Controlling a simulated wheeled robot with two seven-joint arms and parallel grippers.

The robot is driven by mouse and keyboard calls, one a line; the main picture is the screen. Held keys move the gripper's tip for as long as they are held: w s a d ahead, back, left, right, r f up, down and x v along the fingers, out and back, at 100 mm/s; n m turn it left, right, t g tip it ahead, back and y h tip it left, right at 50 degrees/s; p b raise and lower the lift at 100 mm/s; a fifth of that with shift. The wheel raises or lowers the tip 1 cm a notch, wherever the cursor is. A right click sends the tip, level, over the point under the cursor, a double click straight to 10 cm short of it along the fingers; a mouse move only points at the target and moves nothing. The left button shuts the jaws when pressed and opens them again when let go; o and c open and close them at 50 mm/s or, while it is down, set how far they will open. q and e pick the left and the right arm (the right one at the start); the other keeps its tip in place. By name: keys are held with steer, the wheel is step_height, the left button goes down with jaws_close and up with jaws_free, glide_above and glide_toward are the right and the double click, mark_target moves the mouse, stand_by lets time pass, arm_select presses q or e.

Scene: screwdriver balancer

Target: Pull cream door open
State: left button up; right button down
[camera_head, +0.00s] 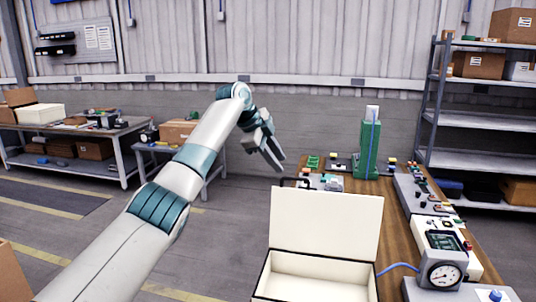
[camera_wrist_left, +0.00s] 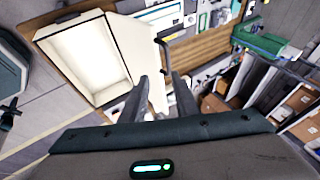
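The cream door (camera_head: 325,225) is the lid of a cream box (camera_head: 315,280) on the workbench. In the head view it stands up, tilted back at the far side, and the box's pale inside shows. A dark handle (camera_head: 297,182) shows by the door's top left edge. My left gripper (camera_head: 276,163) is open and empty, above and left of the handle. In the wrist view its fingers (camera_wrist_left: 160,80) are apart. I cannot tell whether they touch the handle.
A green tower (camera_head: 368,148) stands at the back of the workbench. A gauge (camera_head: 444,272) and other instruments line its right side. Shelving (camera_head: 480,118) stands at the back right. A side table with a cardboard box (camera_head: 180,131) is behind my left arm.

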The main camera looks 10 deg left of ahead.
arm_select(q)
steer(key=shift+b+v, duration=0.7)
steer(key=shift+v, duration=2.1)
